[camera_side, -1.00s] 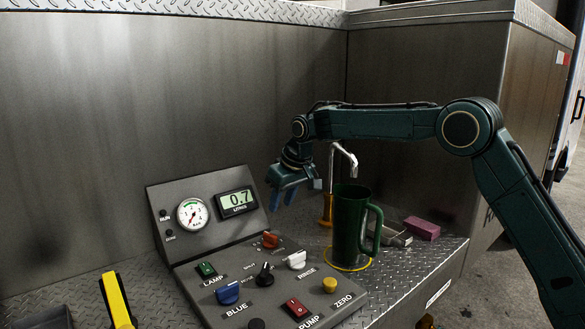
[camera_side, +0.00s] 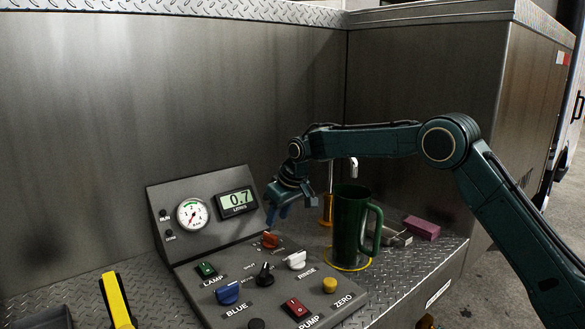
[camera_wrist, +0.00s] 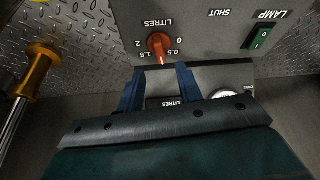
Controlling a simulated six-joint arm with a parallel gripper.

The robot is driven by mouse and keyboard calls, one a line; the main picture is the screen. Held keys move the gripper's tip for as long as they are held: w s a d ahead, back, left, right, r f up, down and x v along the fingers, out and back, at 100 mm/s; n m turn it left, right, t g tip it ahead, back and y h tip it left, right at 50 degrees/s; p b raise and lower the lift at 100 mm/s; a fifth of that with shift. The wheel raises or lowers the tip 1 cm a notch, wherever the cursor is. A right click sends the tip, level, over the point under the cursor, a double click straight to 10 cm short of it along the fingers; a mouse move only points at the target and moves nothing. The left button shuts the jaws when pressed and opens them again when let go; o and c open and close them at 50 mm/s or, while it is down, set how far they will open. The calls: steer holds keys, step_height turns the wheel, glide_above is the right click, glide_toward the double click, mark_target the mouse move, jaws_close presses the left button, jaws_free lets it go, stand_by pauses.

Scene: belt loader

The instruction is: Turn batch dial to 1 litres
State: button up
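The batch dial is an orange-red knob (camera_side: 270,240) at the back of the control panel, below the digital display (camera_side: 237,201), which reads 0.7 litres. In the wrist view the knob (camera_wrist: 160,46) sits inside an upside-down LITRES scale with 0, 0.5, 1.5 and 2 readable. Its narrow end lies between 0.5 and 1.5, slightly to the 0.5 side; its exact setting is hard to tell. My gripper (camera_side: 275,215) is above the knob, pointing down. In the wrist view its blue fingers (camera_wrist: 160,67) are apart and empty, with the knob just beyond the tips.
A green jug (camera_side: 351,225) stands on a yellow ring to the right, under a tap (camera_side: 353,168). White (camera_side: 296,260), black (camera_side: 265,274) and blue (camera_side: 228,293) knobs and a green lamp switch (camera_side: 206,270) sit near the dial. A pink block (camera_side: 421,228) lies farther right.

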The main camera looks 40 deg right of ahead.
mark_target(271, 235)
steer(key=x, duration=0.7)
steer(key=shift+f, duration=0.2)
jaws_close()
